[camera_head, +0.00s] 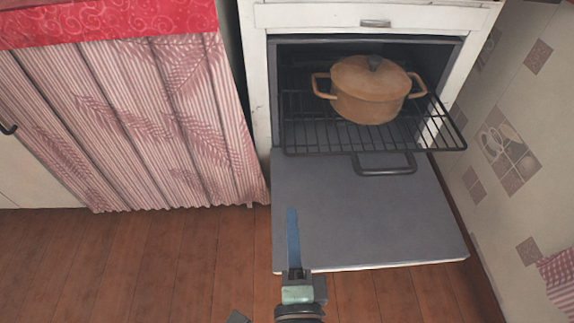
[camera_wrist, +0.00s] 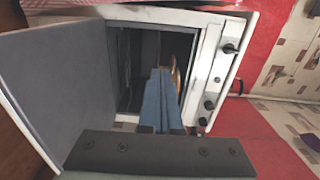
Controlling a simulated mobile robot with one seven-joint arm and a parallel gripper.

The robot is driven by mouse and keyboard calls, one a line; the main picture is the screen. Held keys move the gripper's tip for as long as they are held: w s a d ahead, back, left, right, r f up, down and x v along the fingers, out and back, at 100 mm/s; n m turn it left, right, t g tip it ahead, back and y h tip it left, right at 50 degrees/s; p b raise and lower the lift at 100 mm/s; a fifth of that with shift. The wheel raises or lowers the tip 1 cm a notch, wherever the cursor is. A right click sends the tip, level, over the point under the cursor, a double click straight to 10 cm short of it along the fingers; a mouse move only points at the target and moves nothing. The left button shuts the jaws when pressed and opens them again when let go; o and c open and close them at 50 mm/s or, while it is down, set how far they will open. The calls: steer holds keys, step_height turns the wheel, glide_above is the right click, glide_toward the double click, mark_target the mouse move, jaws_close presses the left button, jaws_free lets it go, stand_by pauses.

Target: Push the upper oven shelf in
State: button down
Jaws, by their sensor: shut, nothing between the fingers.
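The black wire oven shelf (camera_head: 310,142) sticks out of the oven, its front edge over the lowered door. An orange-tan lidded pot (camera_head: 365,92) stands on it; a sliver of the pot (camera_wrist: 176,78) shows in the wrist view. No other shelf can be made out clearly. My gripper (camera_head: 292,212) has blue fingers held together and empty. In the head view it appears over the door, in front of and below the shelf's left front corner, apart from it. In the wrist view the fingers (camera_wrist: 161,72) point toward the oven opening and hide part of it.
The white oven (camera_head: 258,85) stands with its grey door (camera_head: 365,225) folded down. A black loop handle (camera_head: 384,171) lies just below the shelf's front edge. A striped curtain (camera_head: 150,120) hangs at left, a tiled wall (camera_head: 520,150) at right. Wooden floor (camera_head: 150,260) in front is clear.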

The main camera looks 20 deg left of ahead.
mark_target(287, 156)
steer(key=p+x, duration=0.1)
steer(key=x, duration=1)
steer(key=shift+w+a, duration=0.1)
steer(key=shift+w, duration=0.15)
